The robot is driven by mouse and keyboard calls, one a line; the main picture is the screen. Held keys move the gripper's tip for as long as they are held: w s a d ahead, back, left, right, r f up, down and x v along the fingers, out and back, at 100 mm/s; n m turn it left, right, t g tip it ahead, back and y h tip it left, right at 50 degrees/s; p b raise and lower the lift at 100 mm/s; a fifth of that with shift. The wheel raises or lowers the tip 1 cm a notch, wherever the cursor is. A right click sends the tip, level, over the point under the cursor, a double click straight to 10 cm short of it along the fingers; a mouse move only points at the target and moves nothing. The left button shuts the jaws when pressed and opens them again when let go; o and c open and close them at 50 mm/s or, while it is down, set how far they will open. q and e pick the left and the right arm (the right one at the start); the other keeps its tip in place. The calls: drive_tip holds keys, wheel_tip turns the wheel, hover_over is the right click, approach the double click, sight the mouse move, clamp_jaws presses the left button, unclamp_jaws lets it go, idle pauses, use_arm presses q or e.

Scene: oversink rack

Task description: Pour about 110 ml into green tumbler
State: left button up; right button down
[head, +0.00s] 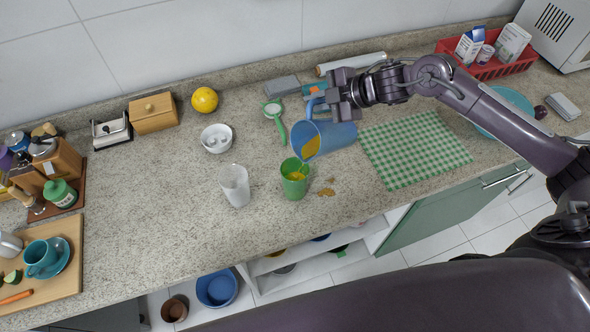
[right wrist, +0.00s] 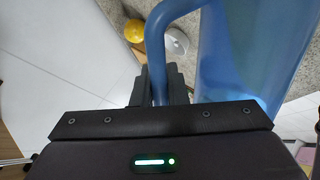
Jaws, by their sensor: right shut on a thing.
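The green tumbler (head: 294,184) stands upright on the counter, with some orange liquid showing inside. My right gripper (head: 322,98) is shut on the handle of a blue pitcher (head: 335,136). The pitcher is tilted to the left, its mouth just above and to the right of the tumbler, with orange liquid at its mouth. In the right wrist view the pitcher's handle (right wrist: 157,55) runs down between the jaws. Small orange spills (head: 327,192) lie on the counter right of the tumbler. My left gripper is not in view.
A clear glass (head: 236,187) stands close left of the tumbler. A green checked cloth (head: 415,150) is to the right. The counter left of the glass is clear.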

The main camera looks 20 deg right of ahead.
drive_tip(key=shift+w+d, duration=0.1)
drive_tip(key=shift+d+f, duration=0.1)
drive_tip(key=shift+f, duration=0.05)
drive_tip(key=shift+f+m+y, duration=0.15)
drive_tip(key=shift+m+y, duration=0.15)
drive_tip(key=shift+y, duration=0.1)
idle(1.4)
